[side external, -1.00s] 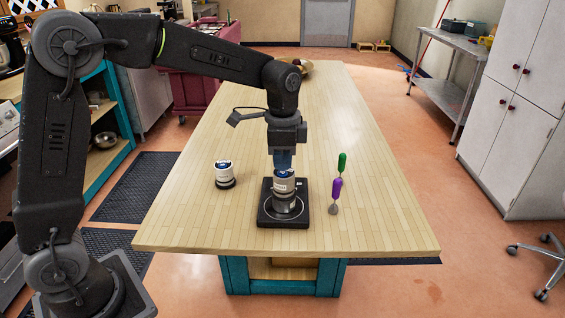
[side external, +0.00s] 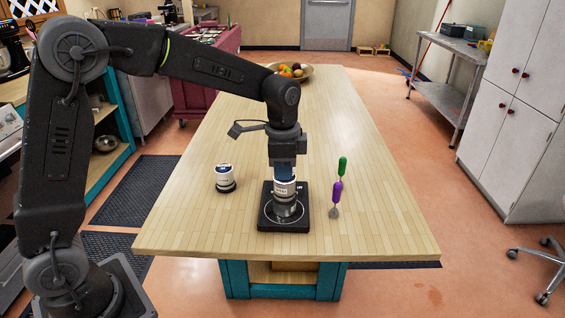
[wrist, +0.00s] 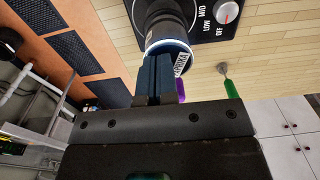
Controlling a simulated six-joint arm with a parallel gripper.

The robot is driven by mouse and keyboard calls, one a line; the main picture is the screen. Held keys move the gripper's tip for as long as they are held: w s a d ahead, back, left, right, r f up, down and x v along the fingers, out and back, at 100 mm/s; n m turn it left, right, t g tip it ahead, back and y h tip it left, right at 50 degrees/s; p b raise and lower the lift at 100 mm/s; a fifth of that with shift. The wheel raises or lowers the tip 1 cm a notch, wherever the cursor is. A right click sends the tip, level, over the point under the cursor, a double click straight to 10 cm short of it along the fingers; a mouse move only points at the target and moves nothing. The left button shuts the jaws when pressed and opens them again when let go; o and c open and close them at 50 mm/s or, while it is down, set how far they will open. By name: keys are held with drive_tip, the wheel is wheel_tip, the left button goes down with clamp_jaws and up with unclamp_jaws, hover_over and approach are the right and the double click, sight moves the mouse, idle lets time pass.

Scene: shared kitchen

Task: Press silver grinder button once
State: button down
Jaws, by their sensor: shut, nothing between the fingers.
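A grinder (side external: 284,190) with a white labelled upper part and a silver lower part stands upright on a black square plate (side external: 266,220) on the table. My gripper (side external: 285,176) is straight above it, pointing down, with its dark blue fingers shut and empty at the grinder's top. In the wrist view the shut fingers (wrist: 154,68) reach the blue-rimmed top of the grinder (wrist: 168,42), where a label reads "PAPRIKA". The fingers hide much of the top, so I cannot tell whether they touch it or whether a button is pressed.
A similar white canister with a dark base (side external: 225,179) stands to the left. A purple-handled utensil (side external: 337,192) and a green-handled one (side external: 343,166) are to the right. A fruit bowl (side external: 293,72) is at the back. The table's right side is clear.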

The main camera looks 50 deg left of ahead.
wheel_tip(320, 180, up, 14)
idle(0.6)
idle(0.5)
drive_tip(key=s+a+f+n+t, duration=0.1)
drive_tip(key=s+f+n+t, duration=0.1)
drive_tip(key=s, duration=0.9)
drive_tip(key=s+a+f+n+t, duration=0.1)
drive_tip(key=s+f+n+t, duration=0.2)
drive_tip(key=s+n, duration=0.4)
drive_tip(key=s+f, duration=0.1)
drive_tip(key=s, duration=0.3)
drive_tip(key=shift+s+f, duration=0.3)
drive_tip(key=shift+f, duration=0.1)
